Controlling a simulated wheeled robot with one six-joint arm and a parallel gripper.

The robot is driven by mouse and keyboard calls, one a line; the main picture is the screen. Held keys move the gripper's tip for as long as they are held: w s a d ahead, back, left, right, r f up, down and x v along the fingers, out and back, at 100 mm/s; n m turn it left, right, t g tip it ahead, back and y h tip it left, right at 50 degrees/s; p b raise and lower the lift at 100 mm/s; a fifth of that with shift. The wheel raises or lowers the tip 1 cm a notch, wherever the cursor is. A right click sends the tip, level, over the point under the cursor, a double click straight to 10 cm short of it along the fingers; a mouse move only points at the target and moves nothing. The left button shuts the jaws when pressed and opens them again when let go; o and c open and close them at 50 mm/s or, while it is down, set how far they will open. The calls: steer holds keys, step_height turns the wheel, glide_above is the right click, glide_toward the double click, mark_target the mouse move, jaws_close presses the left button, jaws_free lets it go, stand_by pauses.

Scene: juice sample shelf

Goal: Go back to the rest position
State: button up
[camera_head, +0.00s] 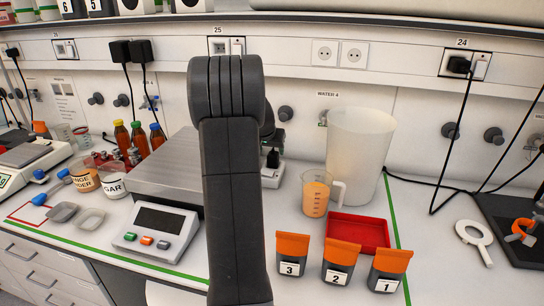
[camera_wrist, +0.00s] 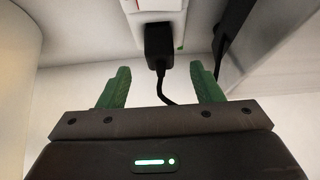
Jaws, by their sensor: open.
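My gripper (camera_wrist: 160,84) shows in the wrist view with its two green fingers spread wide apart and nothing between them. Beyond the fingers is a white wall socket with a black plug (camera_wrist: 158,42) and its cable. In the head view my dark arm stands upright in the middle of the picture, in front of the bench. My gripper is hidden there behind the arm.
A scale (camera_head: 157,232) stands left of my arm. A measuring cup (camera_head: 316,194) with orange liquid, a tall white container (camera_head: 357,150) and a red tray (camera_head: 358,232) stand to the right. Numbered orange-topped pouches, including pouch 2 (camera_head: 339,264), stand near the front edge.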

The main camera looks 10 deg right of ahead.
mark_target(272, 155)
steer(key=v, duration=0.7)
steer(key=shift+s+r+b, duration=0.2)
steer(key=shift+b, duration=0.1)
steer(key=p+x, duration=0.1)
steer(key=x, duration=1.2)
steer(key=shift+w+d+f+p, duration=0.1)
steer(key=shift+w+f+p, duration=0.2)
steer(key=shift+p, duration=0.1)
steer(key=shift+r, duration=0.1)
